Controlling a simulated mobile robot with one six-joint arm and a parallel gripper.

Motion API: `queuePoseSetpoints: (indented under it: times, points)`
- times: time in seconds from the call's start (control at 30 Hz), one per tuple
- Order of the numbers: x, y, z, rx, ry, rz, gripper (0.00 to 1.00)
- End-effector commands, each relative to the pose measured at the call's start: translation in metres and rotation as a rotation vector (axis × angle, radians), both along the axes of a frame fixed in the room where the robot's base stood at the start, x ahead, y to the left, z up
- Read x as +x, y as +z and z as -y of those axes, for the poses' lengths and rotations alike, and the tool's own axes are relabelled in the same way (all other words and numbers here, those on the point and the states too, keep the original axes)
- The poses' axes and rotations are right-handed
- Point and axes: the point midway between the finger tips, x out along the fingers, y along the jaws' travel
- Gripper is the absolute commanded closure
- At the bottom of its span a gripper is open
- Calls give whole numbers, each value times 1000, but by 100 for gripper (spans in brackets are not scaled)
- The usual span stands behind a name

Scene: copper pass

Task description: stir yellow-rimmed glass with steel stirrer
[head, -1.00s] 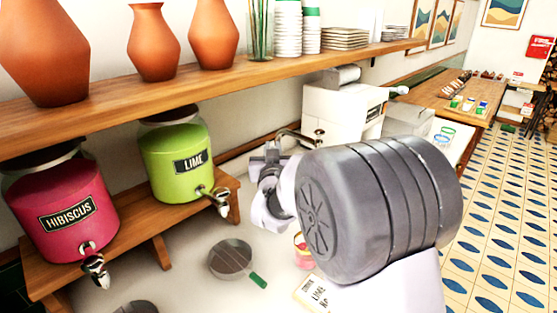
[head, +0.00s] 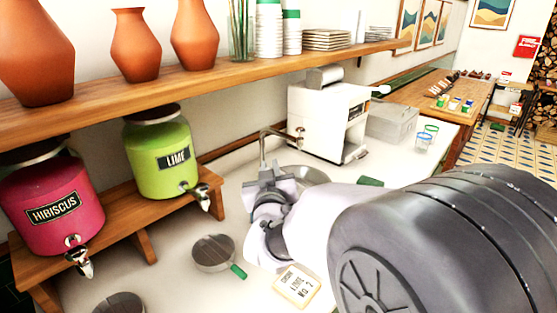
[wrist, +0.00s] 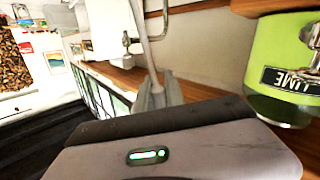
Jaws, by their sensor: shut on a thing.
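My gripper (head: 270,182) is raised above the white counter, right of the lime dispenser. In the wrist view its fingers (wrist: 157,95) are shut on a thin grey rod, the steel stirrer (wrist: 144,45). The rod stands out beyond the fingertips, and its far end runs out of the frame. In the head view I cannot make the stirrer out. I see no yellow-rimmed glass clearly now; my arm covers part of the counter. Two glasses (head: 425,138), with green and blue rims, stand at the back right.
The lime dispenser (head: 160,155) and hibiscus dispenser (head: 50,208) stand on a wooden riser at left. A green-handled strainer (head: 214,252) and an order card (head: 296,285) lie on the counter. A sink tap (head: 263,150) and white machine (head: 325,120) are behind my gripper. A shelf (head: 200,80) runs above.

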Motion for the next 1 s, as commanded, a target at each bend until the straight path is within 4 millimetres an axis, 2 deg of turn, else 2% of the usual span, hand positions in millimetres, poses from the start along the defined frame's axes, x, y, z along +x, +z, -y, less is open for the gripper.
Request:
queuePoseSetpoints:
  times: [0.2,0.8,1.0]
  points:
    - [0,-27,0,0,-1,1,100]
    - [-1,-86,12,-1,-2,1,100]
    - [-2,-93,14,0,-1,0,100]
